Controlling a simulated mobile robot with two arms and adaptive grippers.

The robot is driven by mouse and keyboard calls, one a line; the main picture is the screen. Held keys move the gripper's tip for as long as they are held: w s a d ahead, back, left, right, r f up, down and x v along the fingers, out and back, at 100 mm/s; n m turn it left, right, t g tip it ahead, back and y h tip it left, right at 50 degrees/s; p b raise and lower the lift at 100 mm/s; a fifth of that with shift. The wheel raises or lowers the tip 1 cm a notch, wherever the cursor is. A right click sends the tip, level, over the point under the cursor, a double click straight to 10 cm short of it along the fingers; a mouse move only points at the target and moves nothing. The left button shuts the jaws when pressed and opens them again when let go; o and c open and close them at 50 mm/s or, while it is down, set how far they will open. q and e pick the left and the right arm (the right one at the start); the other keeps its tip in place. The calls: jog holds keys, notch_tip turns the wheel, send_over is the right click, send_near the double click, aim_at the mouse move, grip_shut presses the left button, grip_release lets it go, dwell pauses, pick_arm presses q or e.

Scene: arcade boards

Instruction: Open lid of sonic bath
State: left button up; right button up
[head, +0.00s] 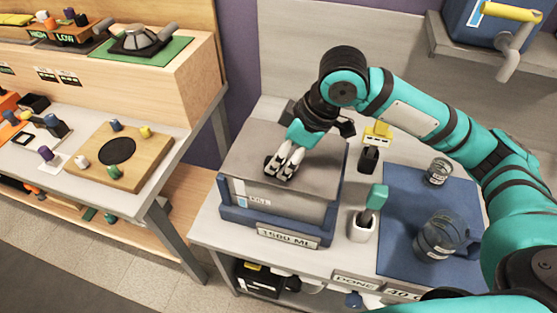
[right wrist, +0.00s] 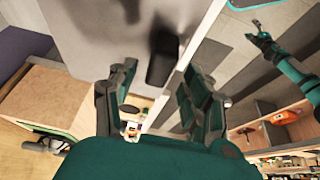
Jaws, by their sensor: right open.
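The sonic bath (head: 278,212) is a grey box in a blue base on the bench, with a "1500 ML" label on its front. Its flat grey lid (head: 243,160) looks closed. My right gripper (head: 280,168) is over the lid, fingers pointing down at its front middle part. In the right wrist view, its open fingers (right wrist: 158,85) stand either side of a dark handle-like piece (right wrist: 163,58) on a grey surface. I cannot tell whether they touch it. A teal arm, likely my left, ends at a small gripper (right wrist: 260,28); its jaws are too small to read.
Right of the bath stand a white cup (head: 361,227) with a teal-handled tool and a yellow-topped item (head: 378,134). A blue mat (head: 400,190) holds a small jar (head: 438,171) and a glass beaker (head: 440,238). A wooden game bench (head: 72,204) stands left, across a gap.

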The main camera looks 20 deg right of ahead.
jog(key=shift+w+a+f, duration=0.1)
jog(key=shift+a+f, duration=0.15)
jog(key=shift+f, duration=0.45)
jog(key=shift+w+a+f, duration=0.1)
jog(key=shift+f, duration=0.25)
jog(key=shift+w+a+f, duration=0.1)
jog(key=shift+w+f, duration=0.05)
jog(key=shift+f, duration=0.25)
grip_shut()
pick_arm(q)
jog(key=shift+s, duration=0.75)
